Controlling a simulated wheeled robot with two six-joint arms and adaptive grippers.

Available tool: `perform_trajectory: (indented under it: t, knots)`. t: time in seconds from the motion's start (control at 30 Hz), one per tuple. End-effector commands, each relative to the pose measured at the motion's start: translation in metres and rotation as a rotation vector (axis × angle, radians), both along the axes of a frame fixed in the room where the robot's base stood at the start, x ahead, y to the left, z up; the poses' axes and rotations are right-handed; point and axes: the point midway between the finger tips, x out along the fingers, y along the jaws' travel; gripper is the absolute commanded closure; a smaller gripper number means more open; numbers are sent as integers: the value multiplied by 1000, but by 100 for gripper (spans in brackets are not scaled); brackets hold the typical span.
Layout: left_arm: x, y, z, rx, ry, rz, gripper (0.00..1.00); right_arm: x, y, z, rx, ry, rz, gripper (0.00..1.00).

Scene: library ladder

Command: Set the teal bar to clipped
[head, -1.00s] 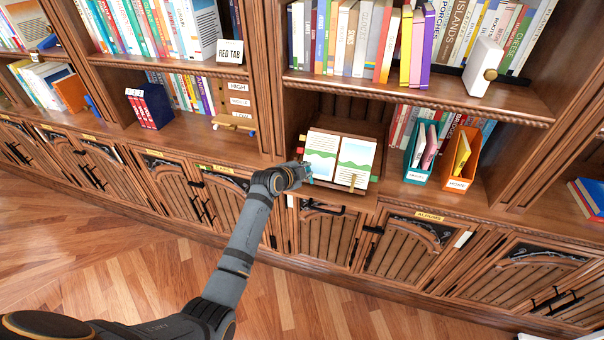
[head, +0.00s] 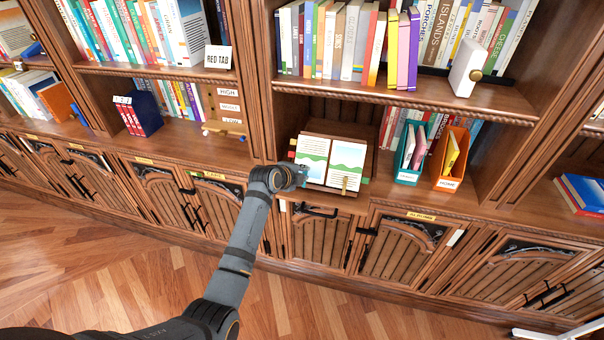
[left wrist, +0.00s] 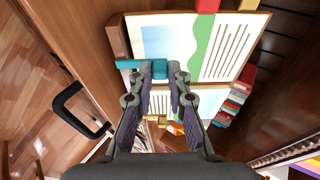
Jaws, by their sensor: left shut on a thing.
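An open book (head: 313,162) with printed pages lies on a wooden stand on the lower middle shelf. The teal bar (left wrist: 128,64) is at the book's edge in the left wrist view. My left gripper (left wrist: 160,72) is shut on the teal bar, with its fingertips covering part of it. In the head view my left gripper (head: 300,177) is at the lower left corner of the book, and the bar is mostly hidden there. A brass clip (head: 345,184) is at the book's lower edge. My right gripper is in neither view.
A teal holder (head: 408,158) and an orange holder (head: 449,168) stand right of the book. Cabinet doors with dark handles run below; one black handle (left wrist: 68,110) is close to my left gripper. The wooden floor (head: 120,270) in front is clear.

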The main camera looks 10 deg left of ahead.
Motion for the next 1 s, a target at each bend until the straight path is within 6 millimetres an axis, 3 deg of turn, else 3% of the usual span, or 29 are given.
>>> perform_trajectory:
  t: [0.23, 0.27, 0.4, 0.77, 1.0]
  knots:
    - [0, 0, -1, 0, 2, -1, 100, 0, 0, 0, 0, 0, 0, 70]
    - [0, 0, -1, 0, 2, -1, 79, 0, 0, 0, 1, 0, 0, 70]
    - [0, 0, -1, -1, 1, 0, 60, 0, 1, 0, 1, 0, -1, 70]
    - [-4, 1, 2, -1, 0, 1, 60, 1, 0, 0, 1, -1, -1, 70]
    - [-41, 13, 28, 0, -1, 1, 60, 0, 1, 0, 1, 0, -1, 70]
